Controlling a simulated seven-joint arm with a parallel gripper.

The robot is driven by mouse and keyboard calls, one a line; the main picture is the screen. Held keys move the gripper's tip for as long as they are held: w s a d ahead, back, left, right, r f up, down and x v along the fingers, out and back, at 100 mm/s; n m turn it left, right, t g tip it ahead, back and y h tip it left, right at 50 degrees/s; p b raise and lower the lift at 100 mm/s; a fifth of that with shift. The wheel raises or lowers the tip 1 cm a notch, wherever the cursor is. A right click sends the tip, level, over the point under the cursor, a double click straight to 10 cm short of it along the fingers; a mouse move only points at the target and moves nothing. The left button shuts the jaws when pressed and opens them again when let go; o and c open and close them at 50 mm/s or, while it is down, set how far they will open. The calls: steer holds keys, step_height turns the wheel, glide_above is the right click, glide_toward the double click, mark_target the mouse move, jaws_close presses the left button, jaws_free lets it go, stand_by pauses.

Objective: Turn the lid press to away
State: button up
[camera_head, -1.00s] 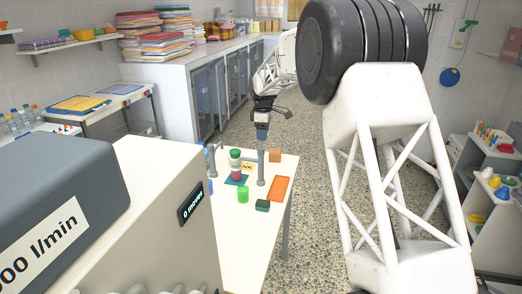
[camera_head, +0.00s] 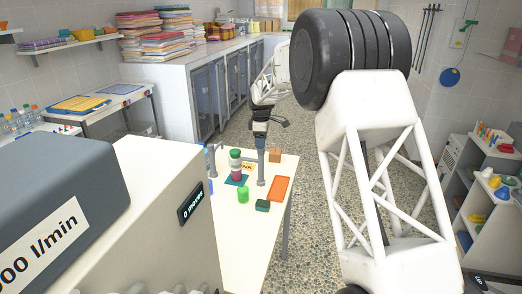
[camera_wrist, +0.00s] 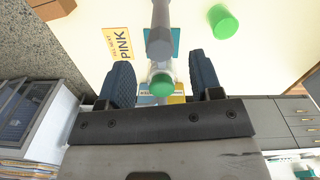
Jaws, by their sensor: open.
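My gripper (camera_head: 261,142) is above the table, close over the right grey post (camera_head: 262,172). In the wrist view its two dark blue fingers (camera_wrist: 161,85) are apart, with nothing clamped. A grey bar with a rounded end (camera_wrist: 159,45) reaches down from the top toward the gap. A round green top (camera_wrist: 162,86) shows between the fingers; its depth is unclear. I cannot tell which part is the lid press handle.
A PINK card (camera_wrist: 118,44) lies by the mat. A green cylinder (camera_head: 243,195), a dark green block (camera_head: 262,206), an orange tray (camera_head: 279,189) and a brown box (camera_head: 275,155) are on the white table. A grey machine (camera_head: 165,190) stands at the left front.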

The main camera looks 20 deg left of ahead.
steer(key=shift+f, duration=2.25)
jaws_close()
